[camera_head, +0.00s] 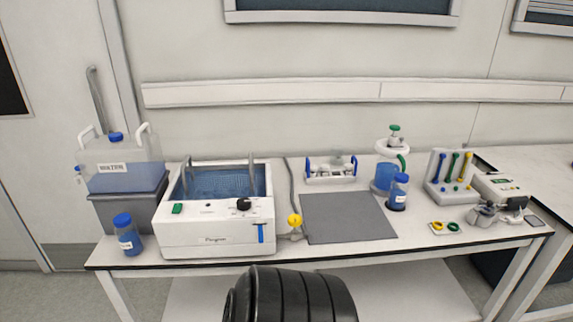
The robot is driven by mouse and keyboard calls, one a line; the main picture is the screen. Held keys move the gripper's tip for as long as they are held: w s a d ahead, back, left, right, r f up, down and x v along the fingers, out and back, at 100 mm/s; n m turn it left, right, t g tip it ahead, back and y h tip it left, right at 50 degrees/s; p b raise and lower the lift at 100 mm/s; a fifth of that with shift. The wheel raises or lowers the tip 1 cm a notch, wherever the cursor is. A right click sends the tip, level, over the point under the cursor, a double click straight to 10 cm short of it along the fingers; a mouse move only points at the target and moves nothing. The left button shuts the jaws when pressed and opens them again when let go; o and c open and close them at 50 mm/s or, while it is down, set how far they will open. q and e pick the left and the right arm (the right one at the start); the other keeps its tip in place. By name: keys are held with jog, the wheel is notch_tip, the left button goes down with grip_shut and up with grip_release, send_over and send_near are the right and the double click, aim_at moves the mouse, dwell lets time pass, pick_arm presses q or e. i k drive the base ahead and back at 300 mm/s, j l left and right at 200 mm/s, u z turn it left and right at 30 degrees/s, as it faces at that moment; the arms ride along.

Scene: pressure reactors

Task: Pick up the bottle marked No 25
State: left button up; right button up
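Two small bottles with blue caps and blue liquid stand on the bench. One bottle (129,240) is at the left front, beside the white water bath. The other bottle (398,192) stands at the right, just in front of a blue vessel with a green-topped valve (385,177). Both carry small white labels, too small to read, so I cannot tell which is No 25. Neither of my grippers is in view.
A white water bath (215,240) and a water tank (112,178) on a grey box fill the left. A grey mat (347,218) lies bare in the middle. A tool rack (440,188) and small fittings stand at the right. A black ribbed part of mine is at the bottom.

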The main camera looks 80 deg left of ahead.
aim_at(129, 238)
jog(key=k+u, duration=0.15)
jog(key=u, duration=0.35)
jog(key=k+j+u, duration=0.1)
jog(key=u, duration=0.4)
jog(key=k+j+u, duration=0.1)
jog(key=u, duration=0.4)
